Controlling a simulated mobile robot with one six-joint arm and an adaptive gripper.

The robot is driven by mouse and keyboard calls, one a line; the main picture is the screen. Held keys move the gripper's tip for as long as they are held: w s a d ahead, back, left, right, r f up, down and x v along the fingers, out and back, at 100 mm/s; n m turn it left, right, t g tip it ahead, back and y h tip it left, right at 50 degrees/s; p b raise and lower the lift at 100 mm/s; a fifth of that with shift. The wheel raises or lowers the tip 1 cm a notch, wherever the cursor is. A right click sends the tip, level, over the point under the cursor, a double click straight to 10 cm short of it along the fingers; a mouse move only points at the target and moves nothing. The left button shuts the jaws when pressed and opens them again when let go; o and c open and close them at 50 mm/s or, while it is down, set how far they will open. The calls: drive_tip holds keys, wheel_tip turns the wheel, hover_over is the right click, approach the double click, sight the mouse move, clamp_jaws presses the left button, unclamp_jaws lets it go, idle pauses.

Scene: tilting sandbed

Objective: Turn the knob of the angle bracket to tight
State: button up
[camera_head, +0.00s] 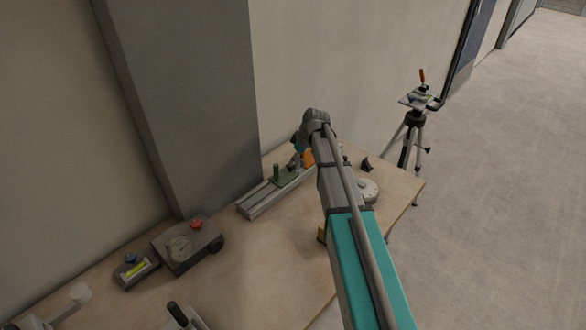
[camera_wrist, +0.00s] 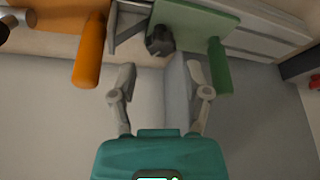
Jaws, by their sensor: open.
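In the wrist view, a dark lobed knob (camera_wrist: 160,41) sits at the edge of a green plate (camera_wrist: 195,18), beside a grey angled piece (camera_wrist: 128,22) that looks like the angle bracket. My gripper (camera_wrist: 162,78) is open and empty. Its two fingers point toward the knob, with the knob a little beyond and between the tips, apart from them as far as I can tell. A green handle (camera_wrist: 219,68) is right of the knob and an orange handle (camera_wrist: 89,55) is left. In the head view, the green plate (camera_head: 284,177) shows, but my arm hides the knob.
The plate is on a grey rail (camera_head: 262,199) on the wooden table (camera_head: 265,265), close to a wall and grey pillar (camera_head: 185,90). A gauge box (camera_head: 185,247) and a level (camera_head: 135,270) are at the left. A white round dial (camera_head: 369,190) is right of my arm. A tripod (camera_head: 414,118) stands beyond.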

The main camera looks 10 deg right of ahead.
sight(290, 168)
drive_tip(key=shift+b+x, duration=1.5)
drive_tip(key=shift+x, duration=0.45)
drive_tip(key=c, duration=0.8)
drive_tip(key=shift+d, duration=0.3)
clamp_jaws()
drive_tip(key=shift+a, duration=0.15)
